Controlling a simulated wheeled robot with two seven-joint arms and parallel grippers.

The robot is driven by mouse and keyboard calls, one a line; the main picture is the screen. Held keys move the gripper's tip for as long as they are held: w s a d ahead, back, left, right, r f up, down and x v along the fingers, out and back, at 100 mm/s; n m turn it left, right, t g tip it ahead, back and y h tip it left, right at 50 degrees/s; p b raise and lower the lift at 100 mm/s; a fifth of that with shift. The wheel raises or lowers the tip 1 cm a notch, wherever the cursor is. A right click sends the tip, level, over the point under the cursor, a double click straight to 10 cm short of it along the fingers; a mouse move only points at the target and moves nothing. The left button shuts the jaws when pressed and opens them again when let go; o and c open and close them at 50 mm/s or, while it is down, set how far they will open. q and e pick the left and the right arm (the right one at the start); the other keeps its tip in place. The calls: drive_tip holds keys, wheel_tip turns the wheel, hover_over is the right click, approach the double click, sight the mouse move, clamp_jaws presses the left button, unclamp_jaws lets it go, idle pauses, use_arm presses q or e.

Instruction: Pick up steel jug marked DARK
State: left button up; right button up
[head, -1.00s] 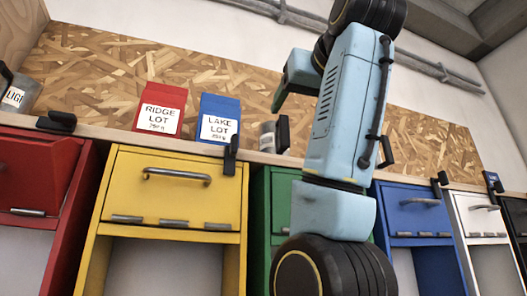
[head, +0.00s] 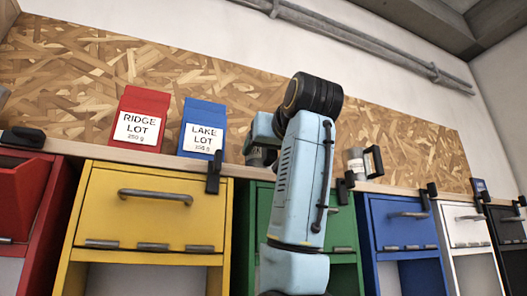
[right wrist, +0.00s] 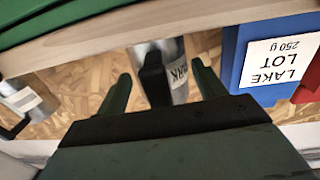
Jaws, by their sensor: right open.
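The steel jug marked DARK (right wrist: 178,82) shows in the right wrist view, inverted, with the end of its label readable and its black handle facing me. My right gripper (right wrist: 161,74) is open, one green finger on each side of the jug's handle and body; I see no clear contact. In the head view my right gripper (head: 262,150) is at the shelf, right of the blue bag, and the arm mostly hides this jug. My left gripper is out of view.
A blue LAKE LOT bag (head: 203,127) and a red RIDGE LOT bag (head: 140,120) stand left of the gripper. Another steel jug (head: 356,162) with a black handle stands to the right. Coloured drawer cabinets (head: 150,215) line the shelf below.

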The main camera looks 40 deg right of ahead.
drive_tip(key=shift+s, duration=0.15)
clamp_jaws()
idle(0.4)
drive_tip(key=shift+r, duration=0.15)
drive_tip(key=shift+r, duration=4.9)
drive_tip(key=c, duration=1.2)
unclamp_jaws()
clamp_jaws()
